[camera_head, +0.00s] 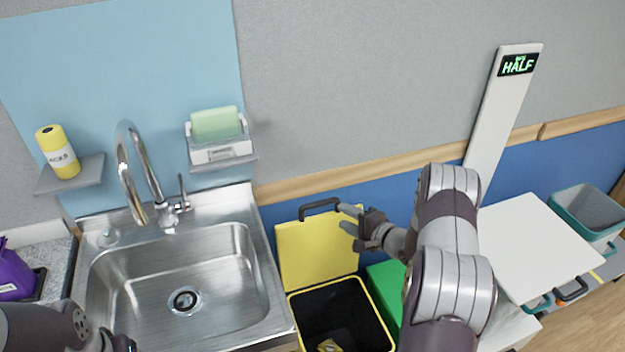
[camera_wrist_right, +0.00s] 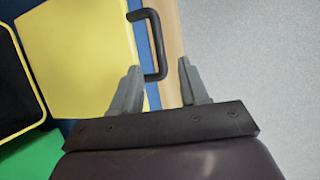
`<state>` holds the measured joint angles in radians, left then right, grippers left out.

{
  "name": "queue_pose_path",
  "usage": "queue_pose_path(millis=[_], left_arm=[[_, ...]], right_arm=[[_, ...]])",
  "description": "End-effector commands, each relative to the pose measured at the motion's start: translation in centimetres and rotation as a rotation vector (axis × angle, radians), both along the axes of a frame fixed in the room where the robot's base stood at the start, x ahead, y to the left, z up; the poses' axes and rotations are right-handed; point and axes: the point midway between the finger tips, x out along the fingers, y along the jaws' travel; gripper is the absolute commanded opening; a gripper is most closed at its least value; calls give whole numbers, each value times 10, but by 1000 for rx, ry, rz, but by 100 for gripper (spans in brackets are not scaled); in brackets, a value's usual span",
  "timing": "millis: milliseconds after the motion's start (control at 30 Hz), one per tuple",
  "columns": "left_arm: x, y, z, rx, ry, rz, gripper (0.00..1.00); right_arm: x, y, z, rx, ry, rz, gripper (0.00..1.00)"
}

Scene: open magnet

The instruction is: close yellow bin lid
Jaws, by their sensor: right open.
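The yellow bin (camera_head: 389,335) stands right of the sink with its black inside showing. Its yellow lid (camera_head: 310,252) is open, raised upright against the wall behind. A dark handle (camera_head: 320,204) sits on the lid's top edge. My right gripper (camera_head: 347,219) is open and empty beside the handle's right end, fingers pointing left. In the right wrist view, the handle (camera_wrist_right: 157,45) appears partly between the two open fingertips (camera_wrist_right: 159,66); whether they touch it is unclear. My left gripper (camera_head: 122,343) is only partly visible at the bottom left; its fingers cannot be made out.
A steel sink (camera_head: 180,280) with a faucet (camera_head: 140,180) is left of the bin. A green bin (camera_head: 386,283) is close on the right, partly behind my right arm. A white lid (camera_head: 535,245) and a teal-rimmed bin (camera_head: 590,212) are farther right. The wall is close behind.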

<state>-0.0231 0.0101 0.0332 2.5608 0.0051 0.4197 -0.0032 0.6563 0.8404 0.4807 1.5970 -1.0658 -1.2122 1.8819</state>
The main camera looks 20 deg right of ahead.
Motion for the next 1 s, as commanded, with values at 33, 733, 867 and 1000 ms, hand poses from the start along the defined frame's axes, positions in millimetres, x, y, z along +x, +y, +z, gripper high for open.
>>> queue_pose_path(millis=[33,733,867,1000], left_arm=[[0,0,-1,0,1,0,69],[0,0,8,0,0,0,69],[0,0,8,0,0,0,69],[0,0,8,0,0,0,69]], right_arm=[[10,6,-4,1,0,5,44],[104,39,-28,-5,-1,0,44],[104,38,-28,-5,-1,0,31],[104,38,-28,-5,-1,0,0]])
